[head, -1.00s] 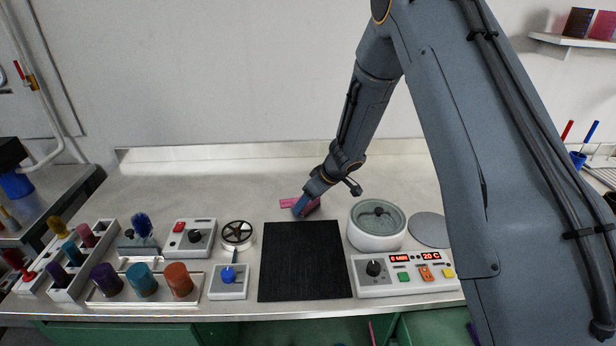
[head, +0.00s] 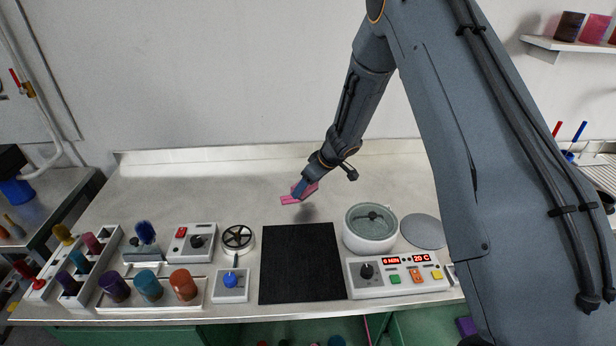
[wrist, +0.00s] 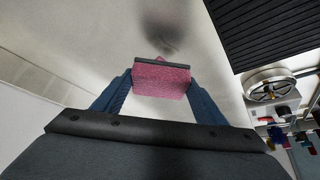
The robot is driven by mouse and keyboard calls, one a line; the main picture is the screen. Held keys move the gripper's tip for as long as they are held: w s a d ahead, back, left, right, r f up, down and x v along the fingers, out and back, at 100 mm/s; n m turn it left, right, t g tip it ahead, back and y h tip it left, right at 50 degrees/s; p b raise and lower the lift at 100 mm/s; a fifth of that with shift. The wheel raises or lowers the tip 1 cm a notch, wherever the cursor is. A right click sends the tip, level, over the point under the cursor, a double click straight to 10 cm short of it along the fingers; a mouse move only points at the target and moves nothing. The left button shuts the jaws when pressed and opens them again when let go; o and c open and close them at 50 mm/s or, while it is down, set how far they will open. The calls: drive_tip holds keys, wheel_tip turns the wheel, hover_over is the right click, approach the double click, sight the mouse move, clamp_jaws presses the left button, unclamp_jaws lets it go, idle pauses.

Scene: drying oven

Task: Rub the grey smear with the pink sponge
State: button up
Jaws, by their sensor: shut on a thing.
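My gripper (head: 305,188) is shut on the pink sponge (wrist: 161,80), which sits between the blue fingertips in the wrist view. In the head view the sponge (head: 312,188) is partly hidden by the fingers and appears held above the bench, behind the black mat. A soft dark grey patch (head: 308,213) lies on the bench just in front of the gripper. It also shows beyond the sponge in the wrist view (wrist: 168,32). I cannot tell whether it is the grey smear or a shadow.
The black mat (head: 300,265) is in front, with a lidded grey pot (head: 370,228) at right and a spoked round device (head: 237,239) at left. The bench at back left is clear.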

drive_tip(key=shift+r, duration=1.35)
drive_tip(key=shift+d, duration=0.1)
